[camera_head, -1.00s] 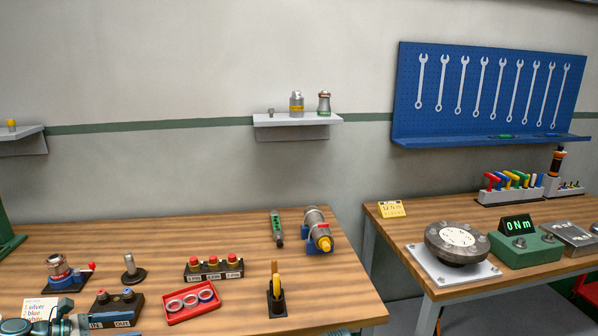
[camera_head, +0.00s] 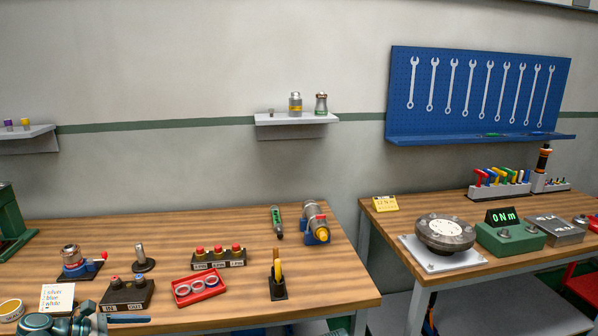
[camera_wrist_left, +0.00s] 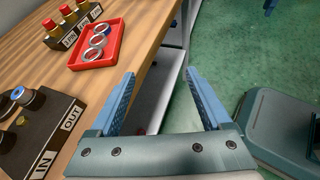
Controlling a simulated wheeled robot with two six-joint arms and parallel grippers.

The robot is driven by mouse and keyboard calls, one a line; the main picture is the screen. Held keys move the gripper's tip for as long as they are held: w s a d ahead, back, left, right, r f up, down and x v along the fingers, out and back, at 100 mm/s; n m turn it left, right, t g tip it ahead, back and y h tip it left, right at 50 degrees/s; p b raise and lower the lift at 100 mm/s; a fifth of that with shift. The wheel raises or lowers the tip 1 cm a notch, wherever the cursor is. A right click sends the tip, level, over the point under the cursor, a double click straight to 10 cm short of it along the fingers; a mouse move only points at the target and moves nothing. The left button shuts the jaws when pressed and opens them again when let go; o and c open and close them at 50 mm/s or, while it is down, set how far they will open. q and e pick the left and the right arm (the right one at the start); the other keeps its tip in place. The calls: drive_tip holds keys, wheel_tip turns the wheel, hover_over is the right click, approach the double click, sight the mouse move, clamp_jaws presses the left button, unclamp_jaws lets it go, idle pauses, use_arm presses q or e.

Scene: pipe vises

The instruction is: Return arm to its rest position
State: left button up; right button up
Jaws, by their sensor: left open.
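My left gripper (camera_head: 138,319) shows at the bottom left of the head view, at the front edge of the left bench, with part of my teal arm beside it. In the left wrist view its two blue fingers (camera_wrist_left: 162,78) stand wide apart with nothing between them. The fingers are beside the bench's front edge, with a grey lower surface and green floor beyond them. My right gripper is not in view.
The IN/OUT block (camera_head: 127,295) is close to my left gripper. A gap separates this bench from the right bench (camera_head: 385,228).

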use_arm(q)
drive_tip(key=d+f+m+g+y+p, duration=0.35)
drive_tip(key=d+m+g, duration=0.6)
drive_tip(key=d, duration=1.15)
drive_tip(key=s+d+m+t+y+p, duration=0.1)
drive_tip(key=s+d+m+y+p, duration=0.3)
drive_tip(key=s+d+m+y, duration=0.4)
drive_tip(key=shift+s+d+m+p, duration=0.4)
drive_tip(key=shift+d+m, duration=3.1)
drive_tip(key=shift+m, duration=1.95)
drive_tip(key=shift+t, duration=0.25)
